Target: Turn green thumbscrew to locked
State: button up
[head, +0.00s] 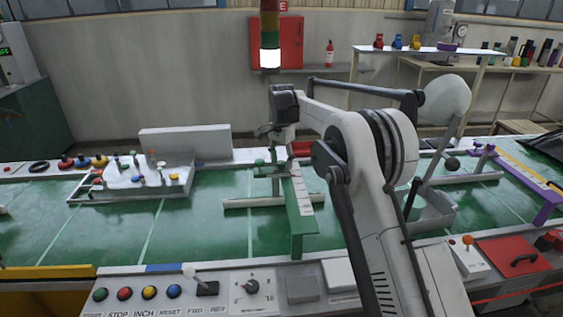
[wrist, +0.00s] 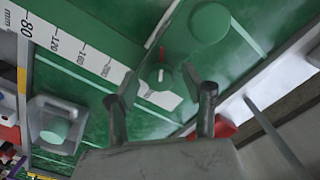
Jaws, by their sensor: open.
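A green round knob, which looks like the green thumbscrew (wrist: 158,76), sits on the green scaled bar (wrist: 95,68) in the wrist view. It carries a short white mark, and a thin red line lies just above it. My gripper (wrist: 161,97) is open and empty, its two dark fingertips to the left and right of the knob's lower side. I cannot tell their height above it.
A larger green cylinder (wrist: 210,20) stands close above the knob in the wrist view. In the head view a white fixture tray (head: 140,178) stands left on the green table, with clear surface between.

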aim_at(282, 162)
notch_tip(282, 162, up, 12)
dwell(0.5)
jog(key=s+d+r+n+t, duration=0.2)
jog(key=s+d+r, duration=0.7)
jog(key=r, duration=0.1)
jog(key=s+d+r+n+t, duration=0.25)
jog(key=s+d, duration=0.45)
jog(key=s, duration=0.6)
jog(key=s+d+f+n+t, duration=0.1)
jog(key=s+d+f, duration=0.2)
jog(key=s, duration=0.6)
jog(key=s+d+f, duration=0.3)
jog(key=s+f, duration=0.2)
jog(key=s, duration=0.5)
jog(key=s+d+f+n+t, duration=0.1)
jog(key=s+d+f, duration=0.2)
jog(key=s, duration=0.6)
notch_tip(282, 162, down, 2)
jog(key=shift+s+f+n+t, duration=0.1)
jog(key=shift+s+n+t, duration=0.15)
jog(key=shift+n+t, duration=0.1)
